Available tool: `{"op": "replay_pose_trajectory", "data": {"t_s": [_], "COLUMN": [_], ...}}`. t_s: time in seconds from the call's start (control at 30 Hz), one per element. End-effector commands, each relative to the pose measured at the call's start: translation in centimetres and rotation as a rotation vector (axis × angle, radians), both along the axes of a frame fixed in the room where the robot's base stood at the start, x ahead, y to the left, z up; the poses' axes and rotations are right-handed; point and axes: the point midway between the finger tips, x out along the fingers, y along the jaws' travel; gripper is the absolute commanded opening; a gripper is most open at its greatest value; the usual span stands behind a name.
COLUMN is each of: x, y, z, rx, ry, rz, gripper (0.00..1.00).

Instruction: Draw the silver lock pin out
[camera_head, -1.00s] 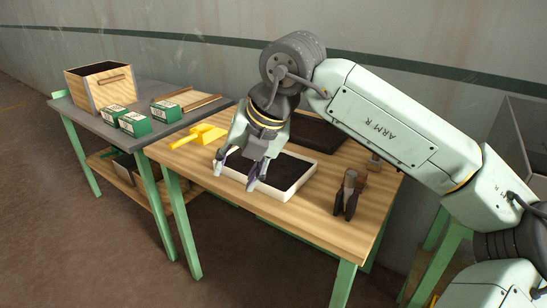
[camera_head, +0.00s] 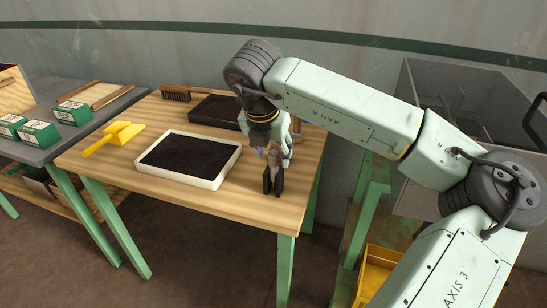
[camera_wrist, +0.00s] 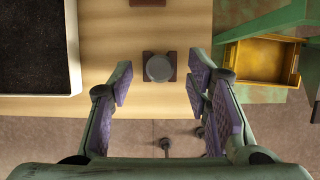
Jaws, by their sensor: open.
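My gripper (camera_head: 276,148) is open above the right front part of the wooden table (camera_head: 235,205). Its parted fingers also show in the wrist view (camera_wrist: 158,88). A small dark and brown upright piece (camera_head: 272,178) stands on the table just below the gripper. In the wrist view, a round grey top (camera_wrist: 159,67) on a brown base lies between and slightly beyond the fingertips, with nothing gripped. I cannot tell whether this is the silver lock pin. No other pin can be made out.
A white-rimmed tray (camera_head: 216,182) of dark material and a yellow scoop (camera_head: 117,137) lie left. A dark tray (camera_head: 215,110) and brush (camera_head: 176,93) are behind. A grey-walled container (camera_head: 430,90) stands right, with a yellow bin (camera_head: 376,272) lower down.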

Motion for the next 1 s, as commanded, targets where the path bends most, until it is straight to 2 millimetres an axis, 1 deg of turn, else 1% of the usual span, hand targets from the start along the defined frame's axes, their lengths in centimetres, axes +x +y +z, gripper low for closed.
{"op": "replay_pose_trajectory", "data": {"t_s": [0.1, 0.2, 0.47, 1.0], "x": [0.6, 0.9, 1.0, 1.0], "y": [-0.2, -0.3, -0.3, -0.3], "z": [-1.3, -2.2, -2.5, -2.5], "rx": [0.003, 0.001, 0.001, 0.001], "ry": [0.002, 0.001, -0.001, -0.001], "rz": [0.001, 0.000, 0.000, 0.000], "gripper": [0.45, 0.45, 0.44, 0.08]}}
